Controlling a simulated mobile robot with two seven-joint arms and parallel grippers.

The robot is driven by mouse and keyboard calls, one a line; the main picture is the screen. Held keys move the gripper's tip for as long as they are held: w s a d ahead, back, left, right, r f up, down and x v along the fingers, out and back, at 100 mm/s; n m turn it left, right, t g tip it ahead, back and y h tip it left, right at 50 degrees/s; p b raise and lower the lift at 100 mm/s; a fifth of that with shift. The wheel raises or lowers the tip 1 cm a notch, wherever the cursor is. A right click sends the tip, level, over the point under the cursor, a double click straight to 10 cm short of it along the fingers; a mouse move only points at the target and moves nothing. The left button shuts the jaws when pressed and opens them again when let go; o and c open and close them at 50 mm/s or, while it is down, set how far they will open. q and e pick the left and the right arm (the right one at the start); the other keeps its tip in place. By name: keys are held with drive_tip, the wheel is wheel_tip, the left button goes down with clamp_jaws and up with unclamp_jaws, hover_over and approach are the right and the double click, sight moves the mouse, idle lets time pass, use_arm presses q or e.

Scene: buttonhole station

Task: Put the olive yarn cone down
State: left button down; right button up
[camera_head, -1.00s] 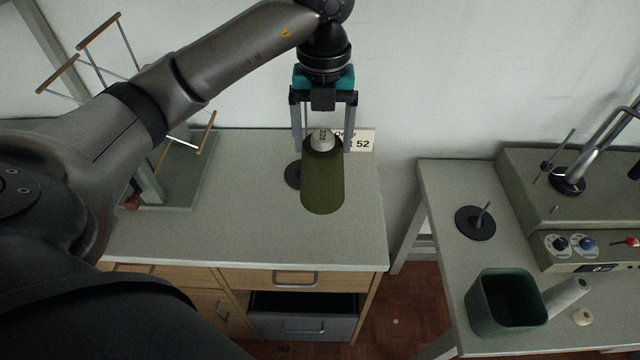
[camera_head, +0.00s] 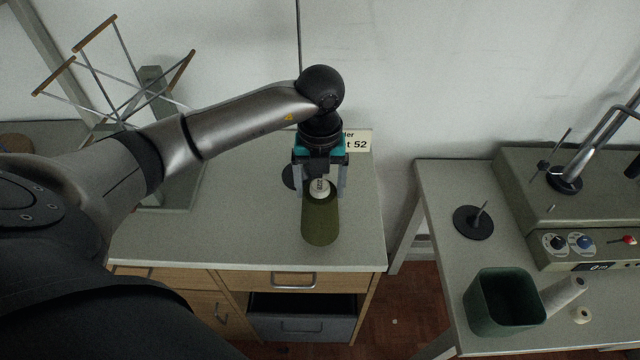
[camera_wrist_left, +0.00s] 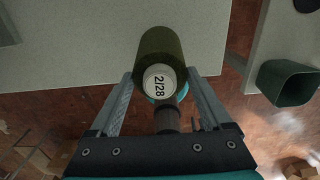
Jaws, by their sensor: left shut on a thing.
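The olive yarn cone (camera_head: 321,224) with a white tip is upright over the front part of the left table (camera_head: 250,243). My left gripper (camera_head: 320,188) comes down from above and is shut on the cone near its top. In the left wrist view the cone (camera_wrist_left: 160,45) shows its tip marked 2/28 between the two fingers (camera_wrist_left: 162,98). I cannot tell whether the cone's base touches the tabletop. My right gripper is not in view.
A black disc (camera_head: 290,177) lies behind the cone, beside a sign (camera_head: 358,141). A skein winder (camera_head: 150,85) stands at left. A grey drawer (camera_head: 304,326) is open below. The right table holds a pegged disc (camera_head: 473,222) and a green bin (camera_head: 487,306).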

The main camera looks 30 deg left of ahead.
use_arm(q)
drive_tip(key=shift+f, duration=0.2)
unclamp_jaws()
drive_tip(key=shift+r, duration=0.15)
wheel_tip(320, 180, up, 12)
idle(0.3)
drive_tip(key=shift+r, duration=0.1)
